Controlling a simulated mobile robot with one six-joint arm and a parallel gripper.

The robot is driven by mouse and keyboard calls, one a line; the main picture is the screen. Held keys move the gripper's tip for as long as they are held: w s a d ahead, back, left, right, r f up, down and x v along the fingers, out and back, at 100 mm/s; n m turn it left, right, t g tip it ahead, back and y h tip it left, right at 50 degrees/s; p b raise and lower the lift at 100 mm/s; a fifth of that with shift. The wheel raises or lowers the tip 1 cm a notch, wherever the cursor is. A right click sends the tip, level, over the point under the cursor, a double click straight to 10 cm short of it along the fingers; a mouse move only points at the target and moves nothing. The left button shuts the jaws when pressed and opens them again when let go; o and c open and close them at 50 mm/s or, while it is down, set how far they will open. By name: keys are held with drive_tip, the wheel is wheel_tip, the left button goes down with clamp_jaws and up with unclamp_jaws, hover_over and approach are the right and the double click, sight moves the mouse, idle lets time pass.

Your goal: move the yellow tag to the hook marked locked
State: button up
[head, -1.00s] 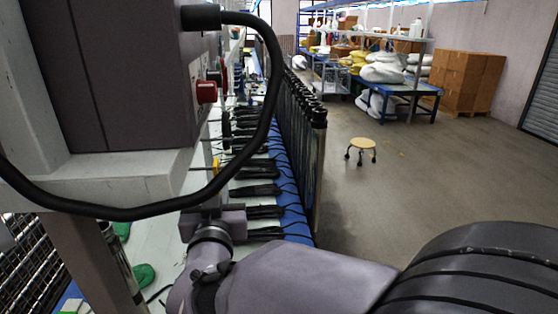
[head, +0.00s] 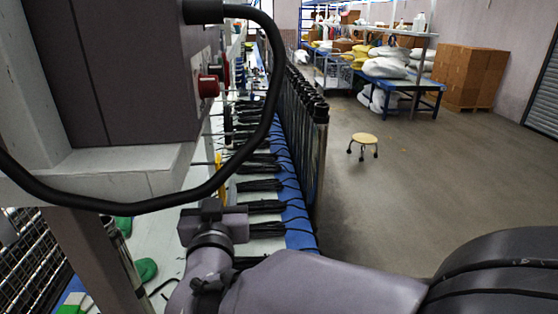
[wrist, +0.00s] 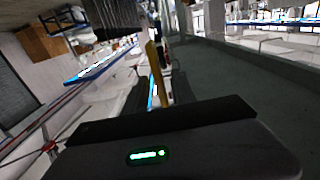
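The yellow tag (head: 219,172) shows as a narrow upright strip beside the grey machine's lower edge, just beyond my gripper (head: 212,208) in the head view. In the wrist view the yellow tag (wrist: 152,58) stands upright near the middle, ahead of my gripper (wrist: 156,88). Dark finger shapes lie on both sides of it with a gap between, so my gripper looks open. I cannot tell whether either finger touches the tag. I cannot make out a hook or a "locked" marking in either view.
A grey machine box (head: 125,75) with a red knob (head: 208,87) and a thick black cable (head: 273,90) stands close on the left. Black tube bundles (head: 263,185) lie along the bench, beside a row of hanging dark tubes (head: 303,120). Open floor with a stool (head: 365,139) lies right.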

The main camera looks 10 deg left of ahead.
drive_tip(key=v, duration=1.5)
drive_tip(key=w+d+f+m+g+y+b, duration=0.25)
drive_tip(key=w+d+f+g, duration=0.2)
drive_tip(key=d, duration=0.25)
drive_tip(key=s+d+f+m+g+h, duration=0.1)
drive_tip(key=s+d+f+g, duration=0.1)
drive_tip(key=d, duration=0.4)
drive_tip(key=s+d+f+m+g+h+b, duration=0.1)
drive_tip(key=s+d+f+m+g+h, duration=0.1)
drive_tip(key=s+d+f, duration=0.2)
drive_tip(key=s+d+f+m+g+h+b, duration=0.1)
drive_tip(key=s+d+f+g+h, duration=0.1)
drive_tip(key=s+d, duration=0.4)
drive_tip(key=shift+s+d+f+m+g, duration=0.2)
drive_tip(key=shift+d+f+m+g, duration=0.25)
drive_tip(key=shift+d+f, duration=0.5)
